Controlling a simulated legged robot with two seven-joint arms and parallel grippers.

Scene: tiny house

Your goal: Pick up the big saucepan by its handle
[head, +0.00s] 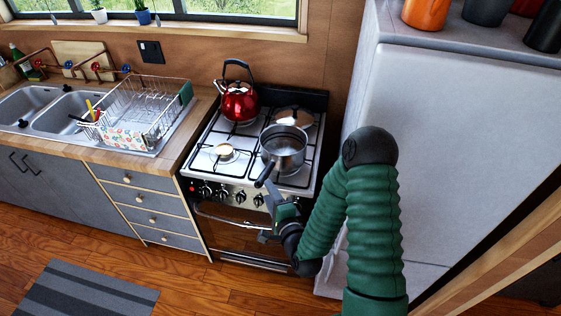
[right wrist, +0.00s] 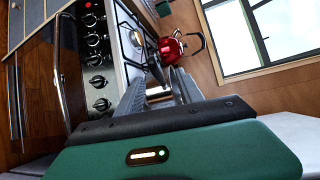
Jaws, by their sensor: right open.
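The big saucepan (head: 283,142) is a grey metal pot on the front right burner of the stove. Its dark handle (head: 266,176) points toward the front edge, slightly left. My right gripper (head: 274,191) is open in front of the stove, with its fingers pointing up close to the handle's end. I cannot tell whether they touch it. My left gripper is out of view.
A red kettle (head: 240,102) stands on the back left burner. A lidded pan (head: 294,117) sits behind the saucepan. The white fridge (head: 430,110) bounds the stove on the right. A dish rack (head: 142,112) and sink stand left. The front left burner (head: 223,152) is empty.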

